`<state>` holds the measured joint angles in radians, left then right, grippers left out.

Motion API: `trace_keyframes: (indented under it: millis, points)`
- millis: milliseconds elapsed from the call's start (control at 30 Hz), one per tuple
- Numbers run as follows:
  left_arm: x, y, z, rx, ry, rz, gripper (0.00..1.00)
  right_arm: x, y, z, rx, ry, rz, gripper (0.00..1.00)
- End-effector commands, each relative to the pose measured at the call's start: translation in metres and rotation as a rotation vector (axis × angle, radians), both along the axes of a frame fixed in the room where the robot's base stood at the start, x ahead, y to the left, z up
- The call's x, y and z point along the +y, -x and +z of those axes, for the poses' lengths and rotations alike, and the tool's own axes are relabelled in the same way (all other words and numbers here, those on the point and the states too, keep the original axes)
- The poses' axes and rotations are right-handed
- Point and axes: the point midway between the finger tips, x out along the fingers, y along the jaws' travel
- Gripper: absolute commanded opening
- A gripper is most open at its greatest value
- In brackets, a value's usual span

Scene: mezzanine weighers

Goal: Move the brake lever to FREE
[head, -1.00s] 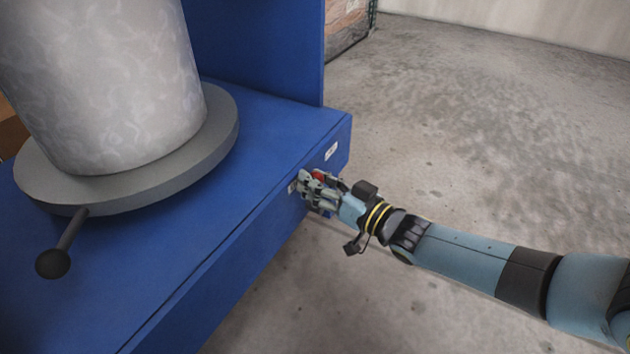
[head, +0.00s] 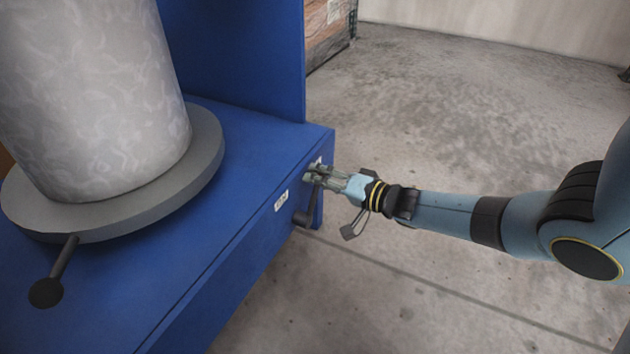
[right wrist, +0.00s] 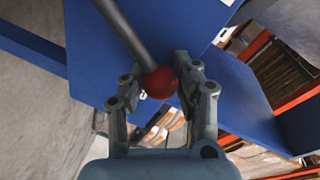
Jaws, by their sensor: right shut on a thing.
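The brake lever is a dark rod (head: 309,212) on the side face of the blue base, leaning toward the far corner. Its red ball knob (right wrist: 160,82) and rod (right wrist: 124,30) show in the right wrist view. My right gripper (head: 313,174) is shut on the knob, with a finger (right wrist: 184,72) on either side of it. In the head view the fingers hide the knob. One white label (head: 281,200) is left of the lever; another (head: 319,161) is partly hidden behind the gripper. I cannot read either one. My left gripper is not in view.
A grey cylinder (head: 95,95) stands on a round grey plate (head: 205,170) on the blue base (head: 235,165). A separate black-knobbed handle (head: 46,292) sticks out from this plate. A blue upright panel (head: 240,60) rises behind. The concrete floor at right is clear.

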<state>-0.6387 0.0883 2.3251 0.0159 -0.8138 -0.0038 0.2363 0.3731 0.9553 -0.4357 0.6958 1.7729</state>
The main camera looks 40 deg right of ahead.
Motion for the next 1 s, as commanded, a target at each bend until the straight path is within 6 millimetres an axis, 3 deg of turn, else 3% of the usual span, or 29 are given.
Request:
trace_keyframes:
  millis: [400,1000]
  points:
    - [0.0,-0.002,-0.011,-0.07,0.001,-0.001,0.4,-0.016,-0.004,-0.018,0.088,-0.194,-0.002,0.0]
    - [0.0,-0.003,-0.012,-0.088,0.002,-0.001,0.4,-0.019,-0.004,-0.021,0.104,-0.23,-0.005,0.0]
